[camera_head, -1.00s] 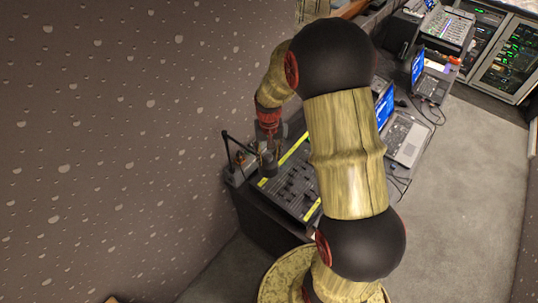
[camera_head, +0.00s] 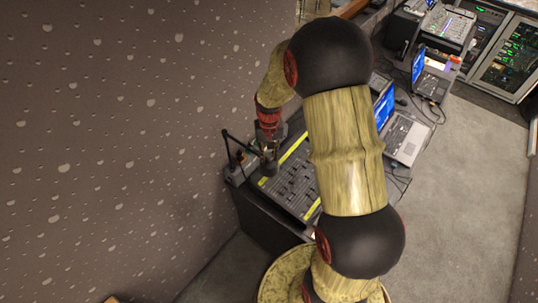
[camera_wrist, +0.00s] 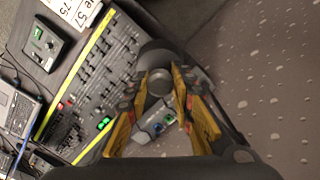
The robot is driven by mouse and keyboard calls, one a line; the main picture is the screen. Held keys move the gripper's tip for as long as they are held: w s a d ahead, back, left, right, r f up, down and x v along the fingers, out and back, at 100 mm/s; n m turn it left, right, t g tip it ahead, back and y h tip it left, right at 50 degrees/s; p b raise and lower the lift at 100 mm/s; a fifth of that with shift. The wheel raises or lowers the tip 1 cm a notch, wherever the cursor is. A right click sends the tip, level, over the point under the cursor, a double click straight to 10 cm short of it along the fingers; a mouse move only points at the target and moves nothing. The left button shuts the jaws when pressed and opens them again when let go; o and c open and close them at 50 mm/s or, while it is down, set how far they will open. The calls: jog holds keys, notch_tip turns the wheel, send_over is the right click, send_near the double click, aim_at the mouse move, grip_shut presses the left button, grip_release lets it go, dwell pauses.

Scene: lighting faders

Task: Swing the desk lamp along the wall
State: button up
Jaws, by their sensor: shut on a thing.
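The desk lamp (camera_head: 230,140) is black, with a thin jointed arm, and stands by the wall at the left end of the desk. Its dark head (camera_head: 270,168) hangs over the near left corner of the fader console. My gripper (camera_head: 267,146) reaches down to the lamp head from above. In the wrist view, the yellow fingers of my gripper (camera_wrist: 160,88) are shut on the round lamp head (camera_wrist: 155,54), one on each side. The lamp's arm (camera_wrist: 226,126) runs along the right of the fingers. The lamp's base is partly hidden.
The fader console (camera_head: 296,186) with yellow edge strips lies just under the lamp head. The speckled wall (camera_head: 110,130) rises close on the left. Laptops (camera_head: 405,140) and cables stand farther along the desk. A small black box (camera_wrist: 42,43) is near the console.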

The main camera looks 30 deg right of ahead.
grip_shut()
jog(key=shift+a, duration=0.15)
jog(key=shift+s+a+m, duration=0.2)
jog(key=shift+a+m, duration=0.1)
jog(key=shift+a, duration=0.3)
jog(key=w+a+m+b, duration=0.2)
jog(key=a+m, duration=0.4)
jog(key=a, duration=0.5)
jog(key=w+a+m+b, duration=0.2)
jog(key=a+m, duration=0.3)
jog(key=a, duration=0.5)
jog(key=w+a+m, duration=0.5)
jog(key=w+a, duration=0.1)
jog(key=w, duration=0.2)
jog(key=shift+a+b, duration=0.3)
jog(key=shift+b, duration=0.15)
jog(key=o, duration=0.9)
grip_release()
